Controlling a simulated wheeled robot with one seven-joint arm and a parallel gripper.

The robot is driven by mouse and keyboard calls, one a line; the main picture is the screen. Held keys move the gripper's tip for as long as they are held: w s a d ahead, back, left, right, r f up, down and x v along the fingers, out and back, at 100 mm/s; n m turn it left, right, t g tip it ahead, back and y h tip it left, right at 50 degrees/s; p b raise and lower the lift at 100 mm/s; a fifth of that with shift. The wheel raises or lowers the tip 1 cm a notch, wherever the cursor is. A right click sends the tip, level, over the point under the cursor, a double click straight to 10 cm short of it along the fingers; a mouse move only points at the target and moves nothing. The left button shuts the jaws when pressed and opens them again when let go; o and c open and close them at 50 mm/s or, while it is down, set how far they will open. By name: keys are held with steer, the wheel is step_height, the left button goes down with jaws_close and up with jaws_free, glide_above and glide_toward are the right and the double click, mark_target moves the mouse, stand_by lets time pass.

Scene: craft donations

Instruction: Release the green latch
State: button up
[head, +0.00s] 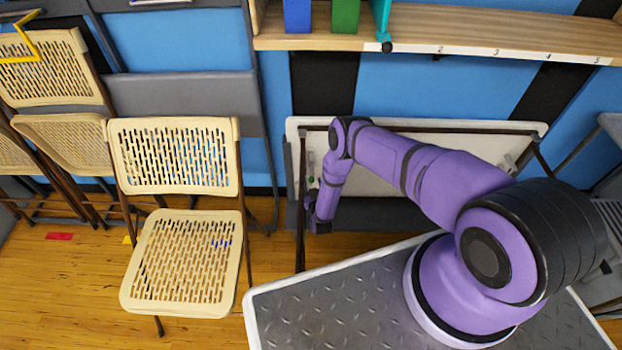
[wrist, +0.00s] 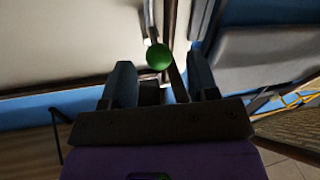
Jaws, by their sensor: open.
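The green latch shows as a round green knob (wrist: 160,56) in the wrist view, just beyond my gripper's fingertips. In the head view it is a tiny green spot (head: 311,180) by the left end of the folded table (head: 440,180). My gripper (wrist: 161,76) is open, with one dark finger on each side of the line to the knob. A dark bar runs from near the knob down between the fingers. I cannot tell whether anything touches. In the head view my gripper (head: 312,207) is small and dark, and its fingers are hard to make out.
The pale folded table stands upright against the blue wall. A tan folding chair (head: 185,260) stands open to the left, with more folded chairs (head: 50,75) further left. A wooden shelf (head: 450,30) with blue and green items runs above. Wooden floor lies between the chair and my base.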

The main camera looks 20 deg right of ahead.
steer(key=s, duration=0.6)
steer(key=shift+a, duration=0.35)
